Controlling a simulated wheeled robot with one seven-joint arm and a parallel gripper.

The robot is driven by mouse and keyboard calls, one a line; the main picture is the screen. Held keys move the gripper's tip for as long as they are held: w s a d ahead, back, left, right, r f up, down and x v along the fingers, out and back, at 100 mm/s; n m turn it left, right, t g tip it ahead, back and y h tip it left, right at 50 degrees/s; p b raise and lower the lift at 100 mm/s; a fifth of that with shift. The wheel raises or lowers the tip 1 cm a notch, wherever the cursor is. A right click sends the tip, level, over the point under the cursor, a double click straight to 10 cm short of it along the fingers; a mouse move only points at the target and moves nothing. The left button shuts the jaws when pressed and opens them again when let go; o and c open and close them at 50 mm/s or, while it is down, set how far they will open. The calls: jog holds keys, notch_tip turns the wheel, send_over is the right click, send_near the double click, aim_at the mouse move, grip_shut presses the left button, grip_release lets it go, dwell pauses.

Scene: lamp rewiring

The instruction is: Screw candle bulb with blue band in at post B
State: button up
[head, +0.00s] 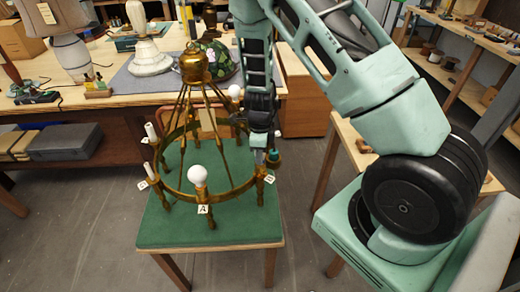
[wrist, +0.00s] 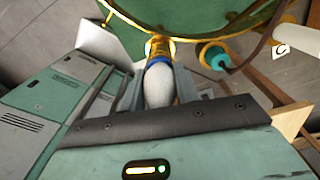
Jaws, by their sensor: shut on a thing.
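The brass ring chandelier (head: 183,196) stands on a green-topped table, with candle posts around its ring. My gripper (head: 262,152) is at the ring's right side, above the post whose tag (head: 269,179) seems to read B. In the wrist view my gripper (wrist: 160,95) is shut on a white candle bulb (wrist: 159,84) with a blue band (wrist: 158,60). The bulb's base end meets a brass socket (wrist: 160,46) and lines up with it. How deep it sits in the socket cannot be told. In the head view my gripper mostly hides the bulb.
A teal piece (wrist: 212,55) sits on the ring close beside my gripper, near tag C (wrist: 285,40). A round white bulb (head: 198,176) stands at post A (head: 204,209). The workbench behind holds lamps and a stained-glass shade (head: 215,62).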

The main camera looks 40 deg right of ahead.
jog(key=shift+r+m+p, duration=0.25)
jog(key=shift+m+p, duration=0.5)
jog(key=shift+m, duration=0.05)
jog(key=shift+r+m+p, duration=0.15)
jog(key=shift+m+p, duration=0.65)
jog(key=shift+m, duration=0.2)
jog(key=m+p, duration=0.2)
jog(key=m, duration=0.1)
jog(key=shift+f+m, duration=0.4)
jog(key=shift+m, duration=0.4)
